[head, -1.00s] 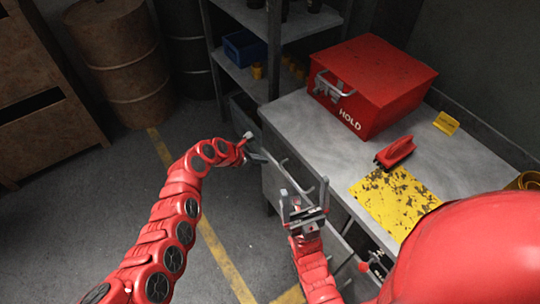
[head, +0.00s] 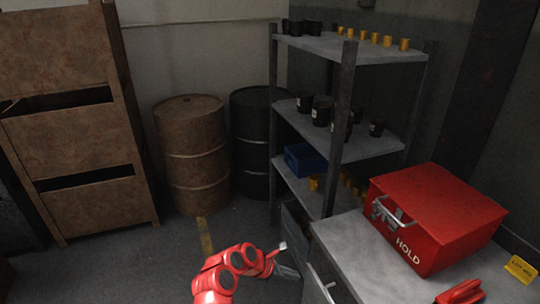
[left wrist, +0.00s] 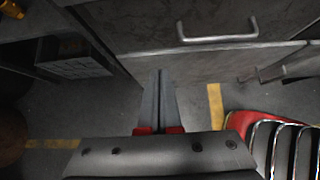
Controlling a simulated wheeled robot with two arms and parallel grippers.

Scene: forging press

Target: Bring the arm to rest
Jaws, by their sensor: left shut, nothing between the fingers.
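My left arm, red and segmented, comes up from the bottom of the head view. Its left gripper (head: 286,260) is beside the front of the grey workbench (head: 350,240), near the bench's left end. In the left wrist view the two fingers of the left gripper (left wrist: 160,85) lie together with nothing between them, pointing toward the drawer front. My right gripper is outside both views.
A drawer handle (left wrist: 217,37) shows ahead of the fingers. The red HOLD box (head: 440,215) and a red tool (head: 462,292) are on the bench. A shelf rack (head: 345,130), a rusty drum (head: 192,155) and a black drum (head: 252,140) stand behind. Floor is open left of the arm.

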